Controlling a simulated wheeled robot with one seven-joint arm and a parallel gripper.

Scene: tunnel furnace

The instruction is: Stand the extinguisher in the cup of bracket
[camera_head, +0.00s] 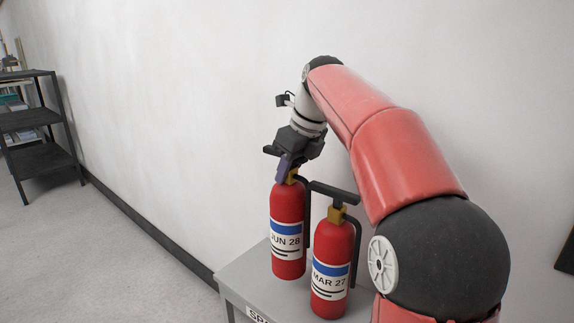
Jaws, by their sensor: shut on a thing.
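Two red extinguishers are in view. The farther extinguisher (288,215), labelled JUN 28, is upright over the grey table, and its base appears to be at the table top. The nearer extinguisher (331,262), labelled MAR 27, stands upright on the table to its right, very close to it. My gripper (290,167) is shut on the top of the JUN 28 extinguisher, around its valve and neck area. The fingers are partly hidden by the gripper body. No bracket or cup can be made out in this view.
The grey table (243,283) has a partly cut-off sign reading SP (259,314) on its front edge. A white wall stands close behind it. A dark shelf rack (36,158) is at the far left. The floor between is clear.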

